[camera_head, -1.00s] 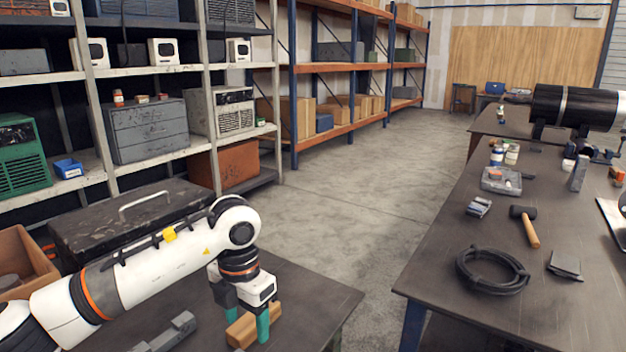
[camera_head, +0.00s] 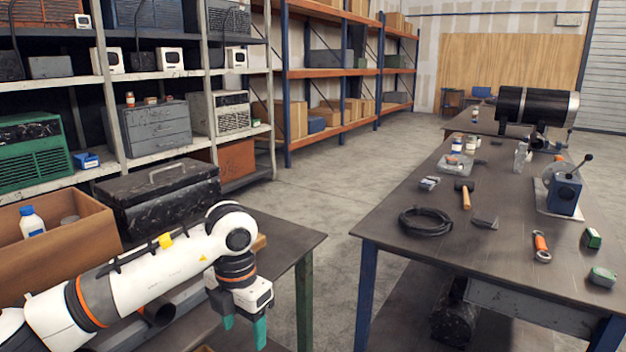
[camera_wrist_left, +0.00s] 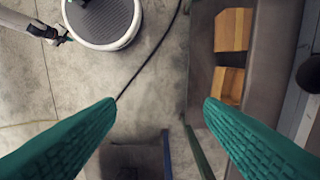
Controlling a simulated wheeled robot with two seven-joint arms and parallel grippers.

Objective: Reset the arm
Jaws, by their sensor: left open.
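My left gripper (camera_head: 244,327) hangs at the end of the white arm in the head view, teal fingers pointing down, beside the edge of the left table (camera_head: 288,240).
A black toolbox (camera_head: 160,198) and a cardboard box (camera_head: 75,240) with a white bottle (camera_head: 32,222) stand behind my arm. The right workbench (camera_head: 400,255) holds a cable coil (camera_head: 426,222) and a hammer (camera_head: 466,196). Floor between is clear.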

